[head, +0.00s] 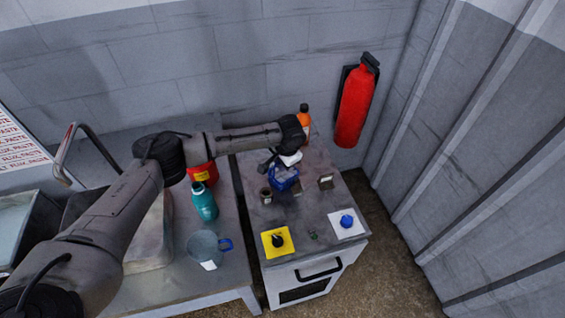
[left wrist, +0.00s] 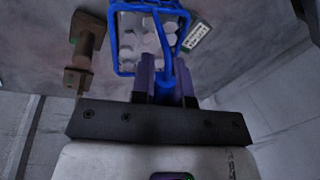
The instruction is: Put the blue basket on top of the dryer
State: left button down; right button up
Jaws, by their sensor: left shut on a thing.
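The blue basket (head: 284,180) is over the top of the grey dryer (head: 304,268), a cabinet with a front handle and dark window. In the left wrist view the basket (left wrist: 121,40) is a blue wire frame with a raised handle and pale round pieces inside. My left gripper (head: 276,163) is above the basket, and in the left wrist view its fingers (left wrist: 166,88) are shut on the basket's handle. I cannot tell whether the basket's bottom touches the dryer top. My right gripper is not in view.
The dryer top holds a yellow pad with a black knob (head: 277,241), a white pad with a blue knob (head: 347,222), a small dark cup (head: 265,195) and an orange bottle (head: 304,116). A teal bottle (head: 204,202) and a clear jug (head: 204,248) stand on the left table.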

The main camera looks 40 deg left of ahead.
aim_at(287, 176)
pick_arm(q)
jog(key=c, duration=1.6)
grip_release()
jog(key=shift+f, duration=0.1)
jog(key=o, duration=0.5)
jog(key=shift+r, duration=0.3)
jog(key=p+v, duration=0.1)
jog(key=v, duration=1)
jog(key=shift+r, duration=0.35)
